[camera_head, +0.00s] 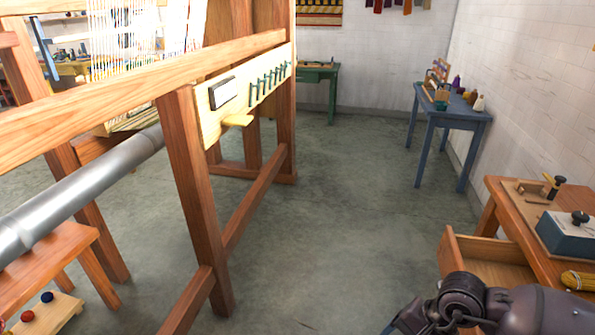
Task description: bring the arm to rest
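Part of my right arm, a dark grey jointed link, shows at the bottom right, in front of the open drawer (488,262) of a wooden table (520,222). Its gripper is not visible; the arm runs out of the picture at the bottom edge. My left arm and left gripper do not show. A yellow ribbed bundle (578,281), perhaps a wool skein, lies at the right edge near the wooden table, partly cut off.
A wooden loom (195,190) with a metal roller (85,190) fills the left. A blue table (450,113) with small items stands at the right wall, a green table (318,76) at the back. The middle floor (350,205) is clear.

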